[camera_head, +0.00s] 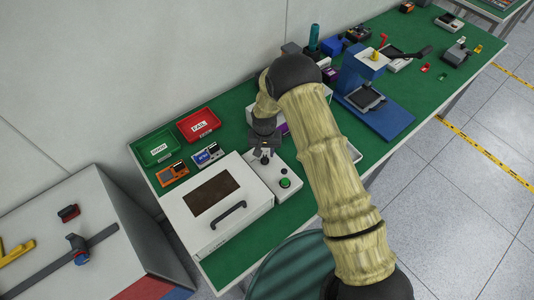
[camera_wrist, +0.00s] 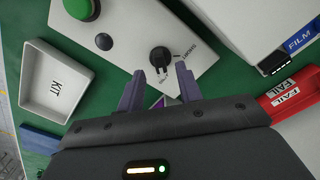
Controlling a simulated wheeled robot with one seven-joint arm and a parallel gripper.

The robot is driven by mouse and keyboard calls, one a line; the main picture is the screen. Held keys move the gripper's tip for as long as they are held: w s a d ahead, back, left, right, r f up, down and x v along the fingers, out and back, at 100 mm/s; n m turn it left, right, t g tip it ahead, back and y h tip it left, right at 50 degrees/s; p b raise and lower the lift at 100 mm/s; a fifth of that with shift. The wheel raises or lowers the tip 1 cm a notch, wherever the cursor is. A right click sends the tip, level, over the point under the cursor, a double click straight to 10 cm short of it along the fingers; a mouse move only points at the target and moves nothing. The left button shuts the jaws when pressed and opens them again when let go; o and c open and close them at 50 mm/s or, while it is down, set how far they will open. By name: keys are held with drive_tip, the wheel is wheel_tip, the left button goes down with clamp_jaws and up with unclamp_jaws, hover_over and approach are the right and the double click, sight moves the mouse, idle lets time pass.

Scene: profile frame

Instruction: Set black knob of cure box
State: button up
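The cure box (camera_head: 238,222) is white, with a dark window and a black handle, on the green bench in the head view. Its light control panel (camera_head: 290,197) is on its right and bears a green button (camera_head: 285,183). In the wrist view the black knob (camera_wrist: 160,57) sits on the panel (camera_wrist: 130,30), with printed marks beside it. My gripper (camera_wrist: 160,73) is open, its two fingers apart and nothing between them. The fingertips are on either side of the knob's near end in the picture; contact cannot be told. In the head view my gripper (camera_head: 263,152) is over the panel, partly hidden.
A red FAIL tray (camera_head: 198,124), a green tray (camera_head: 157,147) and two small meters stand behind the cure box. A blue press (camera_head: 385,118) stands farther along.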

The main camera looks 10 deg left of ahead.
sight(265, 159)
drive_tip(key=shift+f+p, duration=0.3)
drive_tip(key=shift+f, duration=1.2)
clamp_jaws()
drive_tip(key=shift+d, duration=0.15)
